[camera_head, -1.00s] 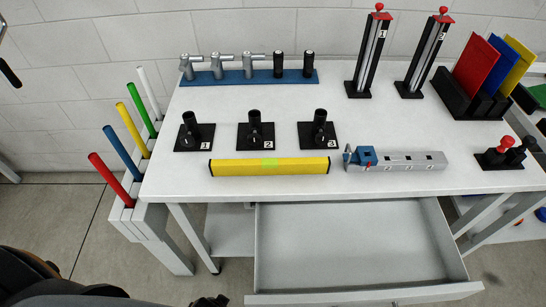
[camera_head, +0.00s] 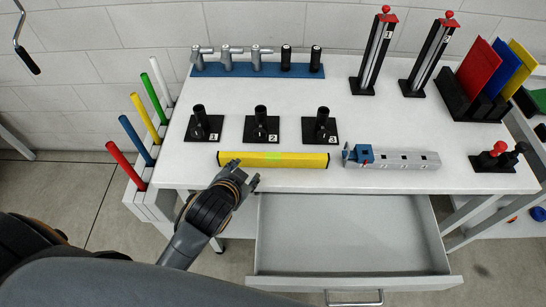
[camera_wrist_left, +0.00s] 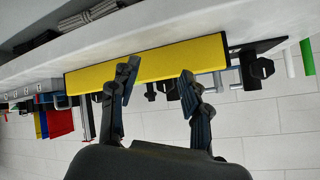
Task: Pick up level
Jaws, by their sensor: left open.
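The level is a yellow bar (camera_head: 292,160) with black ends and a greenish middle, lying along the front edge of the white table. My left gripper (camera_head: 245,174) is just in front of the table's front edge, near the level's left part. In the left wrist view the level (camera_wrist_left: 150,62) spans beyond the open fingers of my left gripper (camera_wrist_left: 158,80). The fingertips look close to the level and nothing is held between them; contact cannot be told. My right gripper is not in view.
Behind the level stand black numbered holders (camera_head: 261,125). A grey block with a blue clamp (camera_head: 392,159) lies to its right. Below the table edge an open drawer (camera_head: 345,235) juts out. Coloured rods (camera_head: 137,138) stand at the left.

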